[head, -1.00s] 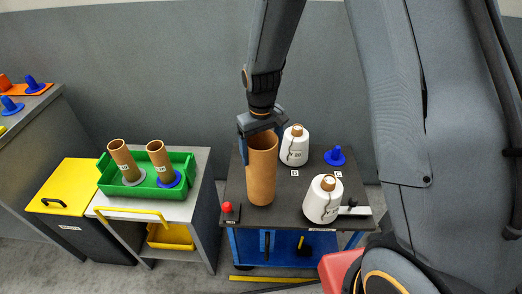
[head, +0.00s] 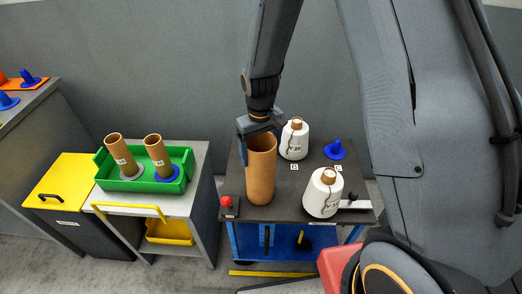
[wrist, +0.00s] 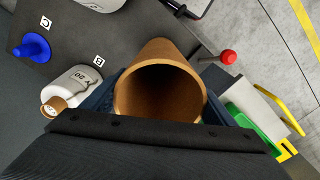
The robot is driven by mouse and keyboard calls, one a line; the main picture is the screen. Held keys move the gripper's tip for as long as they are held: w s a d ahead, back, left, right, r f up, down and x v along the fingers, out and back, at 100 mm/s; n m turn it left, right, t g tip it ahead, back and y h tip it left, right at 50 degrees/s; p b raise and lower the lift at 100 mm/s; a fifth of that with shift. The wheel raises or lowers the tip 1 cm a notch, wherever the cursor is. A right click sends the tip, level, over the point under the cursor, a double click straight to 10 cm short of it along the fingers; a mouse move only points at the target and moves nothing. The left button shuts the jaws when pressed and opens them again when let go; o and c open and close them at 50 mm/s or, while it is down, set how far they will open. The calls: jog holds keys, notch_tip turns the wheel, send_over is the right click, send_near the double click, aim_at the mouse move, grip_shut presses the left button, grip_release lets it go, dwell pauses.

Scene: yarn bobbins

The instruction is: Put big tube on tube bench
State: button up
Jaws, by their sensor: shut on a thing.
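The big tube (head: 261,175) is a tall brown cardboard cylinder, upright over the left part of the dark table (head: 283,207). My gripper (head: 258,124) is shut on its upper rim from above. In the wrist view my gripper (wrist: 160,105) has a finger on each side of the tube (wrist: 160,55), whose open round mouth shows. I cannot tell whether the tube's lower end touches the tabletop. Two smaller brown tubes (head: 118,153) (head: 156,156) stand in a green tray (head: 146,184) on a grey bench (head: 180,211) to the left.
White bobbins (head: 294,140) (head: 323,193) stand behind and right of the tube. A blue peg (head: 335,150) sits at the table's back right, a red button (head: 226,202) at its front left corner. A yellow-lidded bin (head: 72,182) stands at far left. A narrow gap separates bench and table.

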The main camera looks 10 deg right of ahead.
jog(key=shift+f, duration=0.3)
jog(key=o, duration=1.5)
jog(key=shift+o, duration=0.2)
notch_tip(320, 180, up, 8)
jog(key=b, duration=0.2)
notch_tip(320, 180, up, 6)
jog(key=p, duration=0.4)
jog(key=shift+f+p, duration=0.1)
jog(key=shift+p, duration=0.25)
